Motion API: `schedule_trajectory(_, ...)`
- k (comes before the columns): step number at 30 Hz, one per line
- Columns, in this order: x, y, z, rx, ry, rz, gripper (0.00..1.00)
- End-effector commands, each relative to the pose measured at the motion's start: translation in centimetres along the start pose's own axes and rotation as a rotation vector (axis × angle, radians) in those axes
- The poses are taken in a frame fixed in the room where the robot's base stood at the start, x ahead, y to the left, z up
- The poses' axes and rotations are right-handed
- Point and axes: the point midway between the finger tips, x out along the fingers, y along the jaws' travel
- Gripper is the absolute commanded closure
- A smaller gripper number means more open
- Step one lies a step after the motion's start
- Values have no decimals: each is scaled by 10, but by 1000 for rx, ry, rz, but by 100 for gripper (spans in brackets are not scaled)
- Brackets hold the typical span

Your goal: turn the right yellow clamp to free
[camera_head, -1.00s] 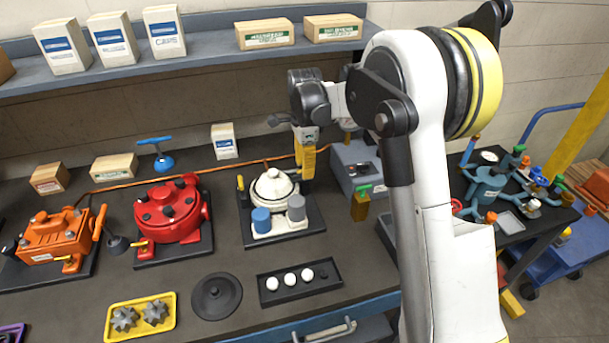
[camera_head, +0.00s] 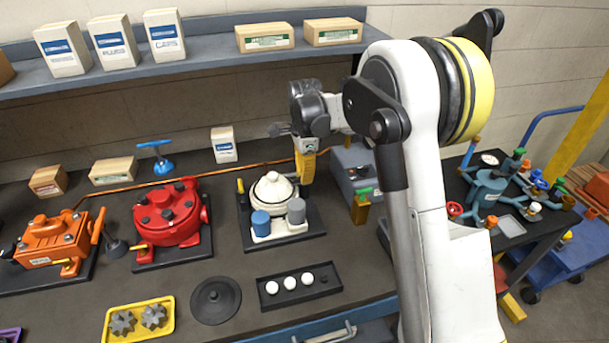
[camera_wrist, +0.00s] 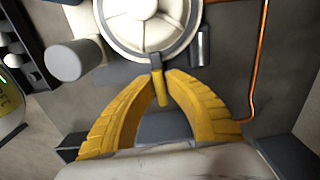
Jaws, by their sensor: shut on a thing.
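The right yellow clamp (camera_wrist: 160,86) shows in the wrist view as a small yellow lever under a grey bracket, at the rim of a white round lid (camera_wrist: 150,22). My gripper (camera_wrist: 161,80) has its two yellow fingers converging on this lever, one tip at each side, shut on it. In the head view my gripper (camera_head: 306,170) reaches down at the right side of the white-lidded unit (camera_head: 272,188) and hides the right clamp. The left yellow clamp (camera_head: 240,185) stands upright at the unit's left side. The lever's exact turn angle is hard to tell.
Blue and grey cylinders (camera_head: 261,223) stand at the unit's front. A red housing (camera_head: 168,212) is to the left. A grey box (camera_head: 352,170) is close on the right. An orange cable (camera_wrist: 257,70) runs beside the unit. A tray of white balls (camera_head: 272,299) lies in front.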

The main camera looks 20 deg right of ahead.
Motion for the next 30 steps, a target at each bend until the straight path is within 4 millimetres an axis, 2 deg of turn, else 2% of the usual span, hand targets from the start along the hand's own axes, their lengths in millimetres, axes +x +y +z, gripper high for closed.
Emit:
schedule_trajectory(11,0,0,0,-187,0,1,100)
schedule_trajectory(30,0,1,0,-789,0,1,100)
